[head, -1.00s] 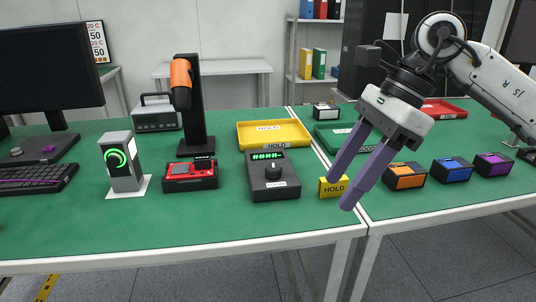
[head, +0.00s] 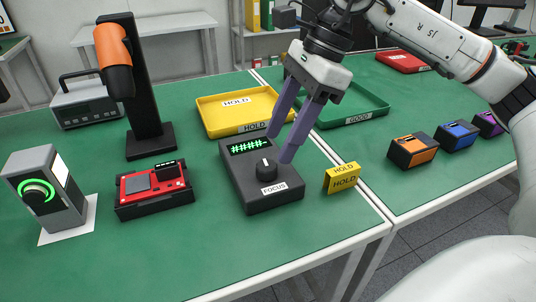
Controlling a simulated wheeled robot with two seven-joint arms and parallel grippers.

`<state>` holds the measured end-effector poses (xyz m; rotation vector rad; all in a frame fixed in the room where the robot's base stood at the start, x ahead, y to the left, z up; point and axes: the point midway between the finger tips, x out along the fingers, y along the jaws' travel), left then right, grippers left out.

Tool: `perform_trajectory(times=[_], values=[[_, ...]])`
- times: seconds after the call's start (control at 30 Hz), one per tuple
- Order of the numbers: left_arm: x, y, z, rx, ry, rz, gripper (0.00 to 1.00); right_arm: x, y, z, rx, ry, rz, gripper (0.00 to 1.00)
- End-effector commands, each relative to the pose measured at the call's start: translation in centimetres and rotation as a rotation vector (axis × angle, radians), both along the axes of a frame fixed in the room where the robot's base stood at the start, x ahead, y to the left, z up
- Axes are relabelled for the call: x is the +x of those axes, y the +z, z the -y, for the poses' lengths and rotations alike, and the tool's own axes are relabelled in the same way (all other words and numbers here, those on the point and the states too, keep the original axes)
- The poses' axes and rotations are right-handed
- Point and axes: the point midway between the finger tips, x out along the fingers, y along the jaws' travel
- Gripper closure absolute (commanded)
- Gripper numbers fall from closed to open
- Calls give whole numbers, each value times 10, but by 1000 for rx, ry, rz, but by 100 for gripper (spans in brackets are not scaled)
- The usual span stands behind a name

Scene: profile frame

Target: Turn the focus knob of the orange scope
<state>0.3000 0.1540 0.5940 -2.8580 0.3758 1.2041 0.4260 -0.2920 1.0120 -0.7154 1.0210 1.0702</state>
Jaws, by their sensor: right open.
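The orange scope (head: 112,58) is mounted on a black stand (head: 146,90) at the upper left. The dark focus box (head: 280,199) sits on the green table, with a lit green display, a FOCUS label and a black focus knob (head: 266,170) on top. My right gripper (head: 279,148) is open and empty. Its two purple fingers point down over the box, beside and above the knob. I cannot tell whether a finger touches the knob. My left gripper is not in view.
A yellow HOLD tray (head: 209,119) and a green GOOD tray (head: 372,99) lie behind the box.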

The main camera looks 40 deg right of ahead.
Motion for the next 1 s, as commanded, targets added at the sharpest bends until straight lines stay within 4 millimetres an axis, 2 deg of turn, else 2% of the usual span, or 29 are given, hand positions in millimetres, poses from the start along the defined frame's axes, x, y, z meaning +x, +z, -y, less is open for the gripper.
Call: perform_trajectory(times=[0.1,0.3,0.67,0.7,0.77,0.93,1.0], values=[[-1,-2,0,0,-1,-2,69,2,-21,-8,0,2,-2,50],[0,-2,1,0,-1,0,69,6,-44,-17,-1,1,-1,50],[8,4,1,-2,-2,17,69,7,-51,-20,0,1,0,50],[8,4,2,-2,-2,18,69,7,-51,-20,0,1,0,52],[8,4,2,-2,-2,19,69,7,-51,-20,0,1,0,62],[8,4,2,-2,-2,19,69,7,-51,-20,0,1,0,90],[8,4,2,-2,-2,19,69,7,-51,-20,1,0,1,91]])
